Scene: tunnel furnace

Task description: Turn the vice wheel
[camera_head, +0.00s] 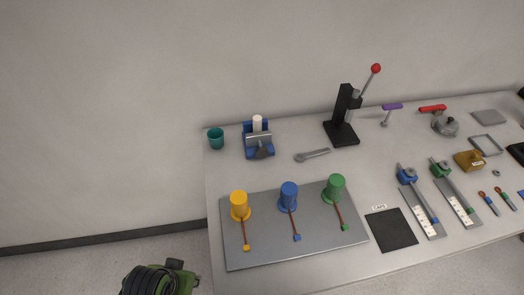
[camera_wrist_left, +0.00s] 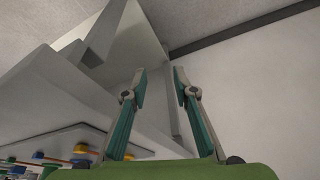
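A small blue vice (camera_head: 250,142) stands at the back left of the table, with a grey part (camera_head: 260,149) at its front and a white cylinder (camera_head: 257,123) upright in it. The wheel is too small to make out clearly. My left gripper (camera_wrist_left: 160,72) is open and empty in the left wrist view; it appears low beside the table. Part of my left arm (camera_head: 158,279) shows at the bottom edge of the head view, well short of the vice. My right gripper is not in view.
A teal cup (camera_head: 216,139) stands left of the vice, a wrench (camera_head: 312,155) lies right of it and a black lever press (camera_head: 342,132) stands further right. A grey board (camera_head: 265,254) with yellow, blue and green cylinders lies in front. The wall is close behind.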

